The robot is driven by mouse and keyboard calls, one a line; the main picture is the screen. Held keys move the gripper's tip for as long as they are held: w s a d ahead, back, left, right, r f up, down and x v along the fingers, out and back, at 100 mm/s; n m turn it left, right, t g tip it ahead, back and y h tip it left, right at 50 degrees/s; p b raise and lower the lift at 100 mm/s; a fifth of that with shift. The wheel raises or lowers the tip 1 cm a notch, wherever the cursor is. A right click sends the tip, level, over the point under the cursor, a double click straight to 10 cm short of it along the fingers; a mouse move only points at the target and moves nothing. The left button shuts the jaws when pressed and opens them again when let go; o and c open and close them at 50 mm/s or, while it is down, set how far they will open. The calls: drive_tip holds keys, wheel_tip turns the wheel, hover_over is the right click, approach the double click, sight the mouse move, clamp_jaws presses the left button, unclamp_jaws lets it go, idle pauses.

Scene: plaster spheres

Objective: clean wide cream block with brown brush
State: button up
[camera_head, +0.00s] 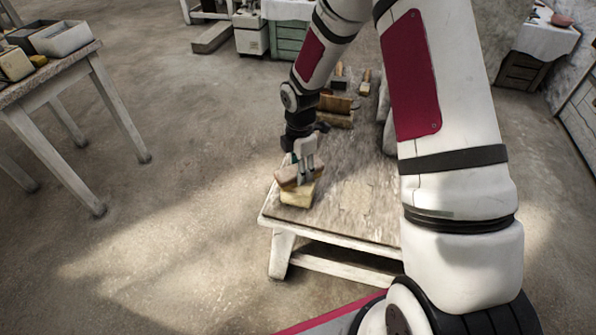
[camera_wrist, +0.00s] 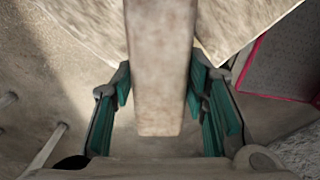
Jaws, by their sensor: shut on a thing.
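My gripper (camera_head: 304,170) is low over the near left corner of the low table. It is shut on the brown brush (camera_head: 287,180), which sits right on or just above the wide cream block (camera_head: 297,198); I cannot tell if they touch. The block lies at the table's near left corner, its upper face mostly covered by the brush. In the wrist view, the brush (camera_wrist: 160,75) is a long pale brown bar between the teal finger pads of my gripper (camera_wrist: 165,112). I cannot make out the block in the wrist view.
The worn low table (camera_head: 352,215) has bare room right of the block. Brown blocks (camera_head: 335,112) and smaller pieces stand at its far end, with pale objects along the right edge, partly behind my arm. A taller table (camera_head: 62,66) with boxes stands at left.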

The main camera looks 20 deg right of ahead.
drive_tip(key=shift+f+b, duration=0.3)
drive_tip(key=shift+f, duration=0.25)
idle(0.5)
drive_tip(key=shift+d+r, duration=0.1)
drive_tip(key=shift+d, duration=0.45)
drive_tip(key=shift+w+d, duration=0.15)
drive_tip(key=shift+d, duration=0.35)
drive_tip(key=shift+a, duration=0.1)
drive_tip(key=shift+s+a, duration=0.2)
drive_tip(key=shift+a, duration=0.85)
drive_tip(key=shift+s+a, duration=0.15)
drive_tip(key=shift+a, duration=0.9)
drive_tip(key=shift+d, duration=0.1)
drive_tip(key=shift+w+d+p, duration=0.2)
drive_tip(key=shift+d+p, duration=0.1)
drive_tip(key=shift+d, duration=0.75)
drive_tip(key=shift+w+d+p, duration=0.15)
drive_tip(key=shift+d+p, duration=0.15)
drive_tip(key=shift+d, duration=0.75)
